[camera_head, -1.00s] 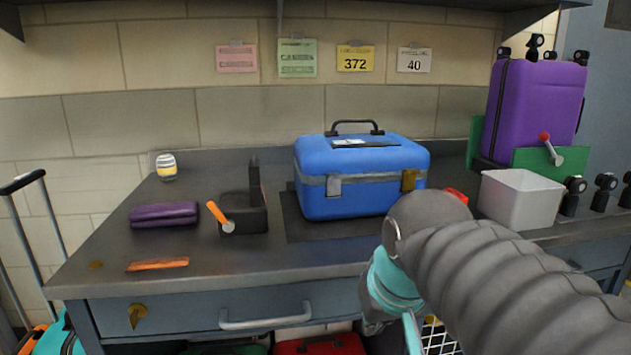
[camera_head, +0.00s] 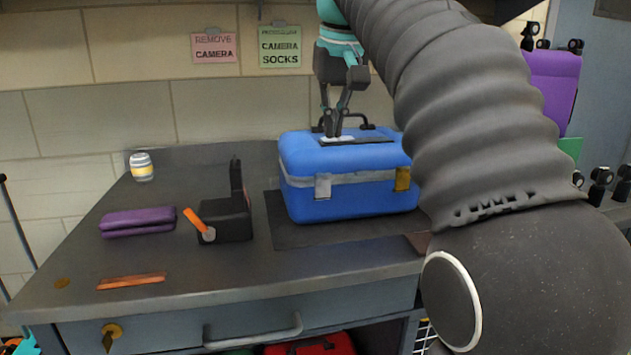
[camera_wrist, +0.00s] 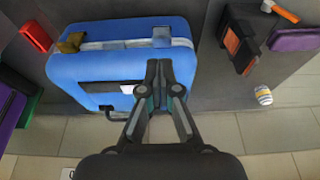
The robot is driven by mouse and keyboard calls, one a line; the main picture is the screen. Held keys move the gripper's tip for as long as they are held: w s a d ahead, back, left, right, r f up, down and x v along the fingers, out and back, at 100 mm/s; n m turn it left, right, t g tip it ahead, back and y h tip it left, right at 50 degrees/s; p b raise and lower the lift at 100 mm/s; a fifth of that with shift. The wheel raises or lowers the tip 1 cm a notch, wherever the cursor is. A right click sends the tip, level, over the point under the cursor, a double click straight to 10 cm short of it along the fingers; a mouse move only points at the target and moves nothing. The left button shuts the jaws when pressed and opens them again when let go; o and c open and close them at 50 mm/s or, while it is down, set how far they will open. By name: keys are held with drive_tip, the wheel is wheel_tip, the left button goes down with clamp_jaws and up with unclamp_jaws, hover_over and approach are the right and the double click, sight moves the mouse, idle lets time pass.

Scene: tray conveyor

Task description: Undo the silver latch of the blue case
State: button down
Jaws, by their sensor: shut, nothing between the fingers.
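The blue case (camera_head: 345,203) stands shut on a dark mat on the counter, its black handle on top. The silver latch (camera_head: 322,187) is on the left of its front, over the grey band, and a brass latch (camera_head: 402,179) is on the right. In the wrist view the case (camera_wrist: 110,73) lies below my gripper, with the silver latch (camera_wrist: 161,37) and brass latch (camera_wrist: 71,42) at its far edge. My gripper (camera_head: 334,133) is shut and empty, pointing down over the top of the case near the handle. I cannot tell whether its tips touch the lid.
A black box with an orange lever (camera_head: 228,220), a purple pouch (camera_head: 137,221), an orange strip (camera_head: 131,281) and a striped jar (camera_head: 141,167) are on the counter left of the case. The counter front is clear. A red object (camera_wrist: 36,37) lies beyond the brass latch's side.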

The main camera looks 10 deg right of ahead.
hover_over(325, 180)
drive_tip(key=s, duration=0.2)
wheel_tip(325, 180, down, 5)
drive_tip(key=shift+w+f+b, duration=0.1)
drive_tip(key=shift+f+b, duration=0.35)
drive_tip(key=shift+b, duration=0.6)
drive_tip(key=shift+f, duration=0.1)
